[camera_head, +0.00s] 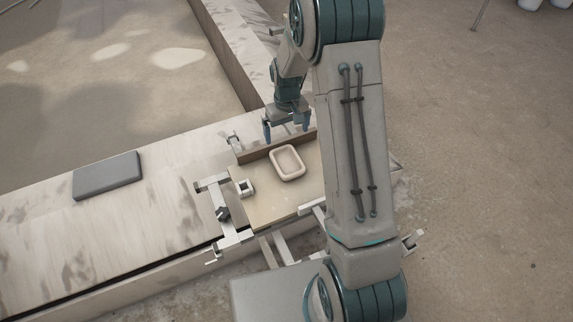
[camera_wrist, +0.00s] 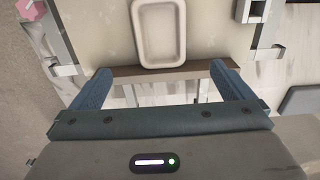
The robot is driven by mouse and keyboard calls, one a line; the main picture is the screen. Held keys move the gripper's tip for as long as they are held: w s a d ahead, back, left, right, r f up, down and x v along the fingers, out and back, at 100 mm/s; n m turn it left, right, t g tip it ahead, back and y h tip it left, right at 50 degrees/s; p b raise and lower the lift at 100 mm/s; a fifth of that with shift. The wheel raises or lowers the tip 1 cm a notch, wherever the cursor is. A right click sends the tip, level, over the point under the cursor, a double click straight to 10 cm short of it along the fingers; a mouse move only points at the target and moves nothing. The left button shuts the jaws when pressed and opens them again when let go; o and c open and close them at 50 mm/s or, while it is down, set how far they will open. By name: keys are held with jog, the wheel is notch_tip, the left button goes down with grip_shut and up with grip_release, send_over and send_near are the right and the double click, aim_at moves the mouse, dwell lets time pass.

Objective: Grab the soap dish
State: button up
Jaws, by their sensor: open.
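The soap dish (camera_head: 287,162) is a pale pinkish, rounded rectangular shallow dish. It lies flat on a light tan board in the head view. The dish lies beyond the fingertips.
The tan board (camera_head: 265,205) has a brown raised strip (camera_head: 255,153) along its back edge and metal clamp-like brackets (camera_head: 213,185) at its side. A small white metal fitting (camera_head: 246,187) sits left of the dish. A grey slab (camera_head: 107,175) lies on the mottled counter further left.

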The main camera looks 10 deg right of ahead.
send_over(287, 164)
jog(key=f, duration=0.8)
jog(key=shift+w+f, duration=0.3)
jog(key=shift+f, duration=0.1)
jog(key=shift+s+f, duration=0.15)
jog(key=shift+f, duration=1.2)
jog(key=shift+s+f, duration=0.1)
jog(key=shift+f, duration=1.25)
jog(key=c, duration=1.1)
